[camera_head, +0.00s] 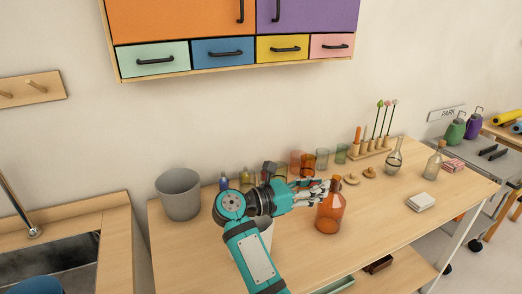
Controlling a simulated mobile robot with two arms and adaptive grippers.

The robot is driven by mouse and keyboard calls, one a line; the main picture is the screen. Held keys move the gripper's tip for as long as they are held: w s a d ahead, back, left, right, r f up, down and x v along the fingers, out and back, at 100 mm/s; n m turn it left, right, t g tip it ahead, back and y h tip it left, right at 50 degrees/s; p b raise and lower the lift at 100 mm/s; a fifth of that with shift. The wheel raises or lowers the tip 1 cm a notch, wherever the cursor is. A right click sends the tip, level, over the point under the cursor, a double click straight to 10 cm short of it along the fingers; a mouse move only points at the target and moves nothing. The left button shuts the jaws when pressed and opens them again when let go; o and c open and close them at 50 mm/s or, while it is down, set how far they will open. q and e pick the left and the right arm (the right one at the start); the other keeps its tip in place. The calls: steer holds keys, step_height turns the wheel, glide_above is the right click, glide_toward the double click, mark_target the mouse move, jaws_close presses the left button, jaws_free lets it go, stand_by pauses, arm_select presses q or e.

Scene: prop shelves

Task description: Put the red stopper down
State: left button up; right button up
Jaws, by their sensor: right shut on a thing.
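The bottle stands upright on the wooden table (385,225). My left gripper is not in view.
Two wooden discs (369,172) lie behind the bottle. Several coloured glasses (322,158) stand at the back. A grey bin (178,193) is at left. Two clear flasks (394,158) and a white stack (421,201) are at right. The table right of the bottle is mostly clear.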

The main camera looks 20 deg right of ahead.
steer(key=s+d+f+n+t+y, duration=0.2)
steer(key=s+f+n+t+y, duration=0.2)
steer(key=f+n+t, duration=0.45)
steer(key=s+a+f+n+t+y, duration=0.3)
steer(key=s+a+n+t+y, duration=0.1)
steer(key=s+a+t+y, duration=0.1)
steer(key=shift+s+a+f+t+y, duration=0.2)
steer(key=shift+a+f+t+y, duration=0.2)
steer(key=shift+a+t+y, duration=0.25)
steer(key=s+a+n+y, duration=0.1)
steer(key=s+a+y, duration=0.1)
steer(key=s+a+r+n+t+y, duration=0.1)
steer(key=s+a+n+y, duration=0.1)
steer(key=a, duration=0.1)
steer(key=s+a+n+y, duration=0.1)
steer(key=s+a+y, duration=0.2)
steer(key=shift+s+r+n, duration=0.1)
steer(key=shift+r+n, duration=0.2)
steer(key=shift+n, duration=0.05)
